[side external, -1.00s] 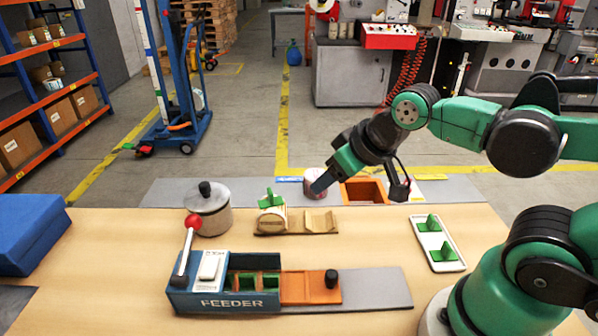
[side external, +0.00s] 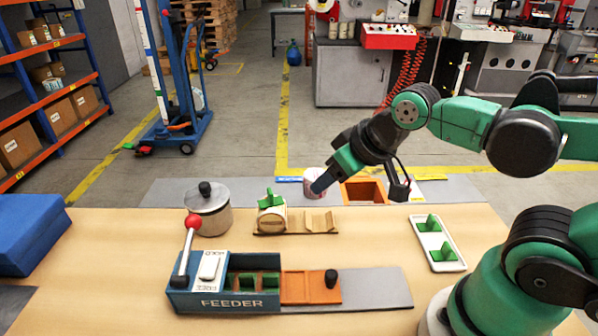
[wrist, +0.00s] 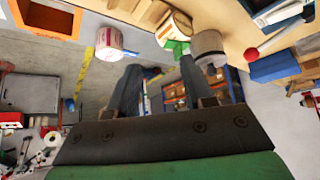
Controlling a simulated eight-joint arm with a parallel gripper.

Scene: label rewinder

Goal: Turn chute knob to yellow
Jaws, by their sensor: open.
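A short white and pink cylinder (side external: 312,176) sits on the grey strip behind the table, beside the square orange box (side external: 363,191). In the wrist view the same cylinder (wrist: 108,42) shows reddish edges and lies left of the fingers. I cannot tell whether it is the chute knob. No knob pointer or yellow knob mark can be made out. My gripper (side external: 320,184) points down and left, in front of the cylinder in the side view and partly hiding it. In the wrist view my gripper (wrist: 160,66) has its fingers apart with nothing between them.
A cream roll with a green piece (side external: 271,213) sits on a wooden cradle (side external: 320,221). Left are a lidded pot (side external: 208,213) and the blue feeder (side external: 225,300) with its red-ball lever (side external: 193,222). A white tray (side external: 437,243) holds green pieces. A yellow strip (side external: 432,177) lies right of the orange box.

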